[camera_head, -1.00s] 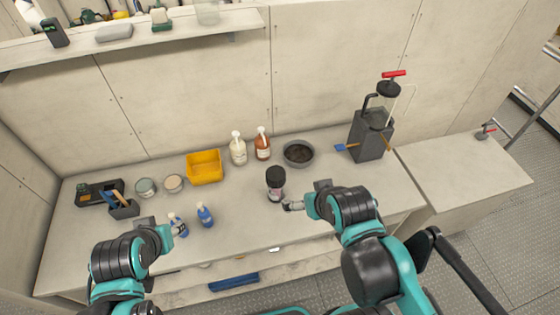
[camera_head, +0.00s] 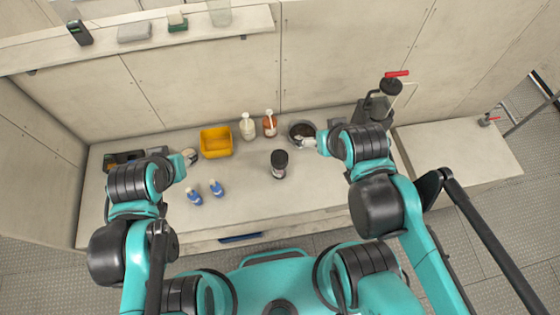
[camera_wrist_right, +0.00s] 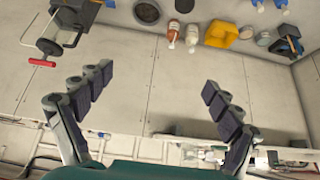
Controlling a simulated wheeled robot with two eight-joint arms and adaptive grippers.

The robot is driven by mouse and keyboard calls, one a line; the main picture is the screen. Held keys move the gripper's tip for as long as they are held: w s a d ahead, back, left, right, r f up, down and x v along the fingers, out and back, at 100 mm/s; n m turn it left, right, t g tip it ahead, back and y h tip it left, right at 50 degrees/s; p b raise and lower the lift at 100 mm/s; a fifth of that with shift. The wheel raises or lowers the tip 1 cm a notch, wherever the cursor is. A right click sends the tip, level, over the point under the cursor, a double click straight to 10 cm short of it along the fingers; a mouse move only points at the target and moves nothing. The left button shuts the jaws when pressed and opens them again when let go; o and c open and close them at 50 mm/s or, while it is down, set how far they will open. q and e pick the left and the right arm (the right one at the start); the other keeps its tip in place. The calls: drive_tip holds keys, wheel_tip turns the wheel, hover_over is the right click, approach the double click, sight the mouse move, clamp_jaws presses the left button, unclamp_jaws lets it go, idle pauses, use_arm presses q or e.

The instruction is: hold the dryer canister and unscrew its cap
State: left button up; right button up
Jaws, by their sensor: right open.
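The dryer canister appears to be the dark jar with a black cap (camera_head: 279,160), standing upright on the bench in the head view. Its dark top seems to show at the upper edge of the right wrist view (camera_wrist_right: 184,5). My right gripper (camera_head: 308,142) is up and right of the canister in the head view, apart from it, over or near the grey bowl. Its fingers are spread wide and empty in the right wrist view (camera_wrist_right: 158,85). My left gripper (camera_head: 189,157) is far left of the canister, near a small tin; its fingers are too small to judge.
A yellow bin (camera_head: 216,142), a white pump bottle (camera_head: 248,127), an orange bottle (camera_head: 270,124) and the grey bowl (camera_head: 301,131) line the back. Bare bench (camera_head: 245,190) lies around the canister.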

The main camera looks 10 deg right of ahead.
drive_tip(key=w+f+m+g+b, duration=0.1)
drive_tip(key=w+f+m+b, duration=0.4)
drive_tip(key=f+b, duration=0.1)
drive_tip(key=m+g+b, duration=0.6)
drive_tip(key=m+b, duration=1)
drive_tip(key=m, duration=0.3)
hover_over(279, 157)
wheel_tip(279, 157, down, 30)
drive_tip(key=shift+w+d, duration=0.1)
drive_tip(key=shift+d, duration=0.05)
drive_tip(key=shift+f+m, duration=0.55)
drive_tip(key=shift+m, duration=0.05)
drive_tip(key=shift+f+b, duration=2.65)
drive_tip(key=shift+f, duration=1.45)
drive_tip(key=shift+r, duration=0.1)
